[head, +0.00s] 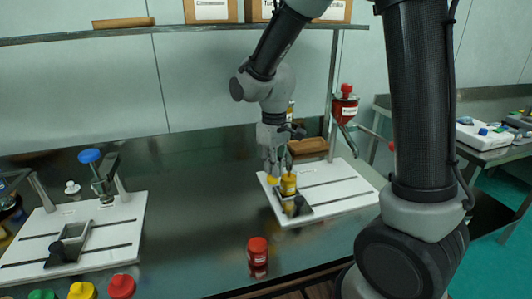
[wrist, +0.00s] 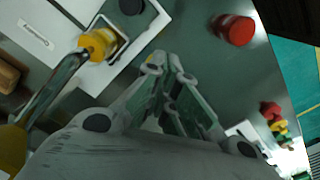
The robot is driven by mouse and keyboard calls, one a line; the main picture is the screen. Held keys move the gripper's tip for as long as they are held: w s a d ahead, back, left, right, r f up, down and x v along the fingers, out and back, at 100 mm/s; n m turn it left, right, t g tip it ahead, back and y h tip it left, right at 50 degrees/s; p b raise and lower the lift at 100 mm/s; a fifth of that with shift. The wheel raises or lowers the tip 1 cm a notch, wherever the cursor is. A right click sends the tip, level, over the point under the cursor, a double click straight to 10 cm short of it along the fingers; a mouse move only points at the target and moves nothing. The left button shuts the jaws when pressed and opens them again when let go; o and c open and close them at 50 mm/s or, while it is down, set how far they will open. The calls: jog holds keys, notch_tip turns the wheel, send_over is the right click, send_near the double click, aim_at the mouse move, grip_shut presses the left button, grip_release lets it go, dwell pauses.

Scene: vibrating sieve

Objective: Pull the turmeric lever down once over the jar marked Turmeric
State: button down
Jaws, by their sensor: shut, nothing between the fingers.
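In the wrist view, a metal bar (wrist: 58,88) runs from a yellow body at lower left to a yellow end (wrist: 95,43). The yellow end overlaps a square holder in the picture. I cannot tell whether the end is the turmeric lever's knob or part of the jar. In the head view, a yellow jar (head: 288,185) stands at the holder on the right white board (head: 335,187); its label is unreadable. My gripper (head: 279,168) is beside it and above the board. It also shows in the wrist view (wrist: 163,60), shut and empty, apart from the bar. My arm hides the dispenser.
A red jar (head: 257,252) stands on the table in front. A red hopper (head: 345,106) with a red-knobbed lever is at the right. Another white board (head: 110,225) with a blue-topped device is at left, with coloured lids in front. A shelf (head: 200,30) spans above.

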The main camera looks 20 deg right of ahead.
jog(key=shift+f, duration=0.4)
notch_tip(320, 180, up, 10)
jog(key=shift+f, duration=0.15)
dwell(0.7)
dwell(0.5)
jog(key=s+d+r+m+t, duration=0.2)
jog(key=s+d+r+m, duration=0.1)
jog(key=s+d, duration=0.4)
jog(key=s+d+r+m+t, duration=0.2)
jog(key=s+d, duration=0.6)
jog(key=s, duration=0.4)
jog(key=shift+r+m, duration=0.5)
jog(key=shift+r, duration=0.45)
